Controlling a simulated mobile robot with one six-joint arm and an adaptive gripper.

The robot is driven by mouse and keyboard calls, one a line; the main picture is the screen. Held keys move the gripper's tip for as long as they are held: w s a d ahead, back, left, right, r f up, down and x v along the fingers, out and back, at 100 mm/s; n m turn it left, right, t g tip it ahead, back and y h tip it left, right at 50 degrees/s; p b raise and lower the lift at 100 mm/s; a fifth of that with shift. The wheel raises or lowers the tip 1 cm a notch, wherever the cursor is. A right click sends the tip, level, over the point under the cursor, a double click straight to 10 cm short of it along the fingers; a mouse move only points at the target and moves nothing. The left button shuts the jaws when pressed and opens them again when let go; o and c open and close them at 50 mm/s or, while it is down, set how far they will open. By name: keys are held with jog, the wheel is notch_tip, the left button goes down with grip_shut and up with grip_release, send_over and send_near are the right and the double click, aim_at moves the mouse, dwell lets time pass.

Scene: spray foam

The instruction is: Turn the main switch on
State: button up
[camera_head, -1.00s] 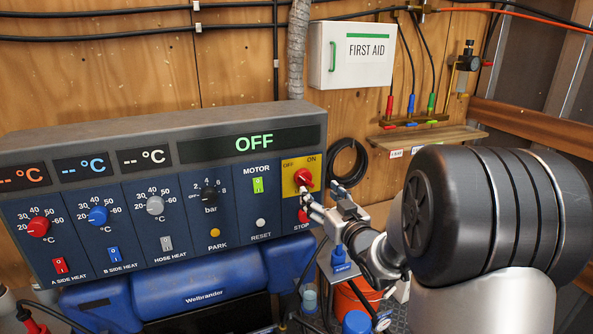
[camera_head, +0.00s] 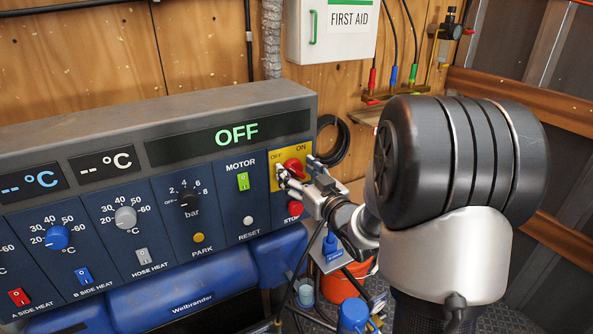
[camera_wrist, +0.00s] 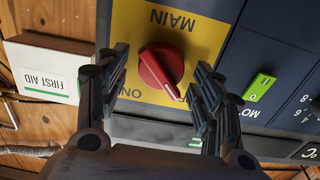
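The main switch (camera_head: 294,167) is a red rotary knob on a yellow plate (camera_head: 301,148) at the right end of the control panel. The panel display (camera_head: 237,134) reads OFF. In the wrist view the red knob (camera_wrist: 161,68) sits between my gripper's two fingers, with its white pointer mark towards the lower right, away from the ON label (camera_wrist: 131,93). My gripper (camera_head: 295,174) is open at the knob. Gaps show between each finger (camera_wrist: 162,85) and the knob. In the head view the fingers partly hide the plate.
A red STOP button (camera_head: 295,208) sits just below the switch. The green MOTOR switch (camera_head: 243,181) and white RESET button (camera_head: 248,220) are to its left. A first aid box (camera_head: 331,28) hangs above. An orange bucket (camera_head: 343,281) stands below.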

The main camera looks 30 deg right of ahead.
jog(key=shift+c, duration=0.5)
jog(key=c, duration=0.9)
jog(key=shift+m, duration=0.3)
jog(key=m+p, duration=0.1)
jog(key=m, duration=0.2)
jog(key=shift+d+m, duration=0.1)
jog(key=shift+m, duration=0.3)
jog(key=m+p, duration=0.1)
jog(key=m, duration=0.3)
jog(key=shift+d+m+p, duration=0.1)
jog(key=shift+m+p, duration=0.2)
jog(key=shift+p, duration=0.05)
jog(key=m+p, duration=0.1)
jog(key=m, duration=0.3)
jog(key=shift+p, duration=0.4)
jog(key=shift+f+m+p, duration=0.15)
jog(key=shift+m+p, duration=0.3)
jog(key=shift+m, duration=0.75)
jog(key=shift+f+m+p, duration=0.1)
jog(key=shift+m+p, duration=0.35)
jog(key=shift+m, duration=0.75)
